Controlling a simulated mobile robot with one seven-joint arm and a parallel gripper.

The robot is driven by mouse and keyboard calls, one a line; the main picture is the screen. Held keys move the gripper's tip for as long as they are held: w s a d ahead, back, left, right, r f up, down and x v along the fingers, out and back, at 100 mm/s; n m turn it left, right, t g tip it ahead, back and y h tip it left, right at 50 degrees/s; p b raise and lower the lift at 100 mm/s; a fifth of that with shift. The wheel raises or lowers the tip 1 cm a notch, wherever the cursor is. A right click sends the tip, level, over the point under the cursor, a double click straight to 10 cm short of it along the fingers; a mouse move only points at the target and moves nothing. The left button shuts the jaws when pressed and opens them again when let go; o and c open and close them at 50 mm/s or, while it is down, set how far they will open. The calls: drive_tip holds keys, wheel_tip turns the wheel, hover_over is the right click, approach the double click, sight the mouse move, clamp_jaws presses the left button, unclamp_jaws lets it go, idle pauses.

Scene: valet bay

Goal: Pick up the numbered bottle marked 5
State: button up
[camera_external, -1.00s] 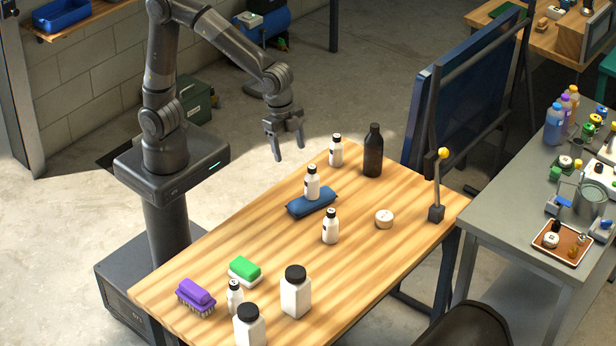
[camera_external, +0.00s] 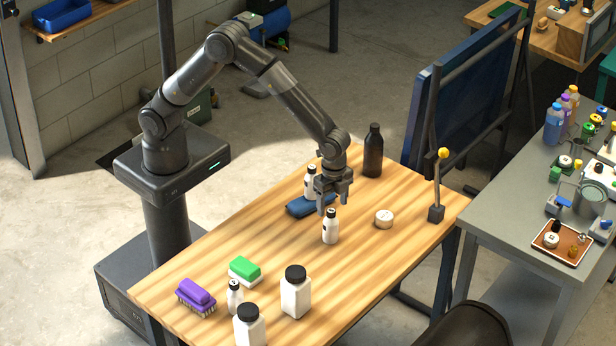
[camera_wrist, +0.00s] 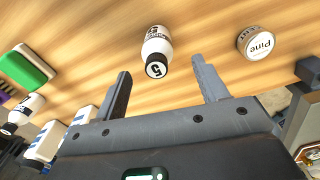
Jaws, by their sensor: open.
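The bottle marked 5 (camera_wrist: 157,48) is white with a black cap, and the 5 reads on its cap in the wrist view. It stands upright on the wooden table; the external view shows it (camera_external: 331,228) just below my gripper. My gripper (camera_external: 334,205) is open and empty, pointing down above the bottle. In the wrist view its two fingers (camera_wrist: 163,85) are spread, with the bottle showing beyond and between their tips.
A round tin marked Pine (camera_wrist: 255,43) sits right of the bottle, and a dark bottle (camera_external: 373,152) behind. Bare wood surrounds the bottle's front.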

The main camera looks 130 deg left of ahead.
sight(331, 220)
drive_tip(key=f, duration=0.6)
drive_tip(key=shift+d+f, duration=0.25)
drive_tip(key=c, duration=1.2)
drive_tip(key=shift+o, duration=0.2)
drive_tip(key=shift+r, duration=0.15)
